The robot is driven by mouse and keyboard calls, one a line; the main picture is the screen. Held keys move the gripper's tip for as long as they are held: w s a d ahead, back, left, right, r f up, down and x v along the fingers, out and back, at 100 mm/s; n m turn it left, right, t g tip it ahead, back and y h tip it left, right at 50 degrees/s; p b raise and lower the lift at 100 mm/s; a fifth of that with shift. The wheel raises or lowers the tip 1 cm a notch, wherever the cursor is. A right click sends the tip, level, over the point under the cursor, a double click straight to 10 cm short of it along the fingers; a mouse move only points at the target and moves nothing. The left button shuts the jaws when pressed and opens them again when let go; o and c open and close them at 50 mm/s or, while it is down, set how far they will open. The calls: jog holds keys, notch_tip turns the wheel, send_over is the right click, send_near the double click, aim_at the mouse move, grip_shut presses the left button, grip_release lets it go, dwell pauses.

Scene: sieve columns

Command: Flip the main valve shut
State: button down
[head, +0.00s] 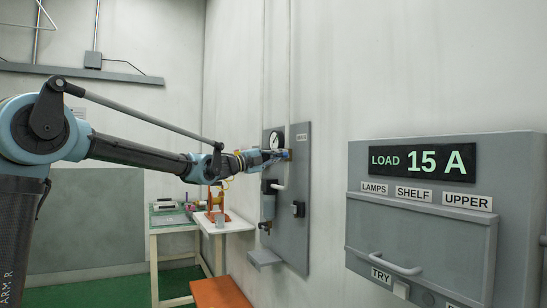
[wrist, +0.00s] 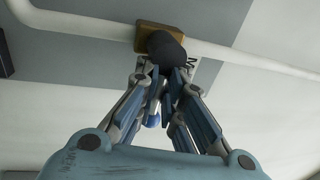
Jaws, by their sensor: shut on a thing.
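My gripper (head: 281,156) is at the upper part of a grey wall panel (head: 300,215), just below a round gauge (head: 276,140). In the wrist view my gripper (wrist: 165,78) has its fingers drawn together on a dark rounded handle (wrist: 166,48). The handle stands in front of a brass-coloured valve block (wrist: 152,32) on a white pipe (wrist: 80,22). A label beside it, partly hidden by a finger, shows the letter M. In the head view my gripper hides the valve, and the handle's full angle cannot be told.
A grey load box reading 15 A (head: 424,160) is on the wall at right. A bench (head: 228,226) stands behind, left of the panel.

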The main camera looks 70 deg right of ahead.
jog(key=shift+w, duration=0.25)
jog(key=c, duration=1.7)
grip_release()
jog(key=v, duration=1.2)
jog(key=shift+f, duration=0.1)
